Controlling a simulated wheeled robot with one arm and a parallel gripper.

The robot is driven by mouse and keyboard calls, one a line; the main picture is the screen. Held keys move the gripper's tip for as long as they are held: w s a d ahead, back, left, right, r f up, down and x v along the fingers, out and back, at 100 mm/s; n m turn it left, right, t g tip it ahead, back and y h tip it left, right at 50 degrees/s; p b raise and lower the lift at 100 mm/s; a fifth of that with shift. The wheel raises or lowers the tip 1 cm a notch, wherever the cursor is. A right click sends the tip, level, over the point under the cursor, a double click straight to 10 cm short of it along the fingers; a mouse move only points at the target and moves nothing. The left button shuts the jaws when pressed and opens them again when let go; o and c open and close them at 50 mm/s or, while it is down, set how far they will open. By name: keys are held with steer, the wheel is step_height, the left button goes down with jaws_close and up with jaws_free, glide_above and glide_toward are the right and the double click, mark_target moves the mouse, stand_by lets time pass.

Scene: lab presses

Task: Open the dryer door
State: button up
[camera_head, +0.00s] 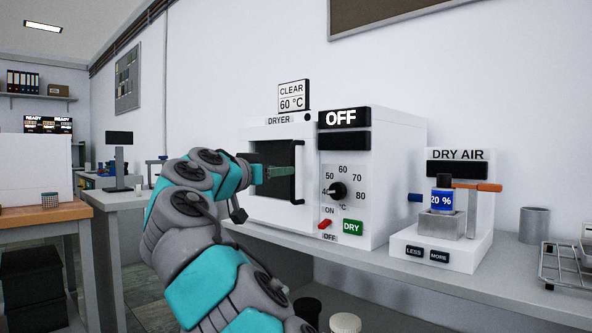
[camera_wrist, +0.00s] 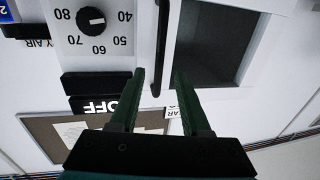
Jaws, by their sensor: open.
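The dryer (camera_head: 383,150) is a white box on the bench. Its door (camera_head: 262,207) looks shut, with a dark window (camera_head: 280,186) and a black vertical bar handle (camera_head: 299,172) at its right edge. My gripper (camera_head: 292,172) reaches in from the left, in front of the window, with its fingertips near the handle. In the wrist view, which is upside down, the two green fingers of my gripper (camera_wrist: 160,72) are apart. The handle (camera_wrist: 161,45) shows between them. I cannot tell whether either finger touches it.
Right of the door is the dryer's panel with a temperature knob (camera_head: 337,191), a red switch (camera_head: 324,224) and an OFF display (camera_head: 342,118). A DRY AIR unit (camera_head: 434,248) with a blue-labelled bottle (camera_head: 442,199) stands farther right, then a grey cup (camera_head: 534,225) and a wire rack (camera_head: 566,268).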

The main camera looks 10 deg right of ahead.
steer(key=p, duration=0.2)
glide_above(293, 197)
steer(key=shift+w, duration=0.35)
jaws_close()
stand_by(1.3)
